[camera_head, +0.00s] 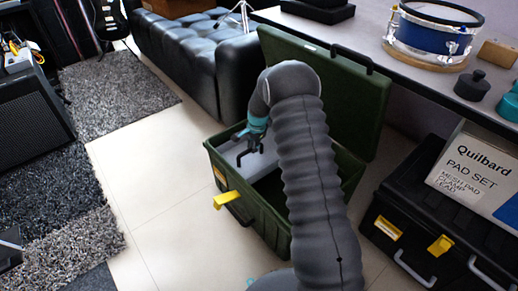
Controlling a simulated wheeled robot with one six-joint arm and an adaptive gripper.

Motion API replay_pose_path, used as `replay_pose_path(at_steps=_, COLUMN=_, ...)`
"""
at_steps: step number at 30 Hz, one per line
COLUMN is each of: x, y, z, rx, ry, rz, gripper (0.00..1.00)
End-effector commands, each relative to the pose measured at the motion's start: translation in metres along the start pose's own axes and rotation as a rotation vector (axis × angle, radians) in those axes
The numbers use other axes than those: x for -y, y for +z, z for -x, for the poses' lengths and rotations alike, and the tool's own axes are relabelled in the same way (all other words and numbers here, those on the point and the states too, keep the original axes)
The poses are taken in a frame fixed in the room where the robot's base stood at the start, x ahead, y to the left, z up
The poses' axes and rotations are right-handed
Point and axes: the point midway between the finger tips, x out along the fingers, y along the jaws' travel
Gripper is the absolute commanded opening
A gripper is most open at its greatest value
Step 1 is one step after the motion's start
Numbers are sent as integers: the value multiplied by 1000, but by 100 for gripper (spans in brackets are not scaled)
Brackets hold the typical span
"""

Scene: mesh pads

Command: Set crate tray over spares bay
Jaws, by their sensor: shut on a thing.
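An open green crate (222,170) stands on the floor in the middle of the view, its lid (345,95) raised at the back. A light grey tray (232,153) sits at the crate's left end, near rim height. My gripper (249,157), black with a teal wrist, is at the tray and shut on it; the exact grip point is small and partly unclear. The dark opening to the right of the tray shows some of the crate's inside. My grey sleeved arm covers much of the crate's middle, so the tray's full extent and the bay are partly hidden.
A yellow latch (226,199) hangs on the crate's front. A black case (445,240) with a Quilbard pad set box (475,175) stands at right. A bench (390,55) carries a blue drum (432,38).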

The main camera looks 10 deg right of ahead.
Motion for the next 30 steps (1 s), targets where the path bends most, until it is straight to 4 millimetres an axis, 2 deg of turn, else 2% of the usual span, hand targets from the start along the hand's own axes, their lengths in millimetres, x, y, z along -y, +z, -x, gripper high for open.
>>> replay_pose_path(at_steps=14, x=7, y=4, z=-2, rx=-2, ry=-2, rz=7, gripper=0)
replay_pose_path(at_steps=15, x=7, y=4, z=-2, rx=-2, ry=-2, rz=7, gripper=25)
replay_pose_path(at_steps=17, x=7, y=4, z=-2, rx=-2, ry=-2, rz=7, gripper=40)
replay_pose_path(at_steps=18, x=7, y=4, z=-2, rx=-2, ry=-2, rz=7, gripper=43)
replay_pose_path(at_steps=26, x=6, y=4, z=-1, rx=-2, ry=-2, rz=6, gripper=43)
replay_pose_path(at_steps=30, x=7, y=3, z=7, rx=-2, ry=-3, rz=5, gripper=43)
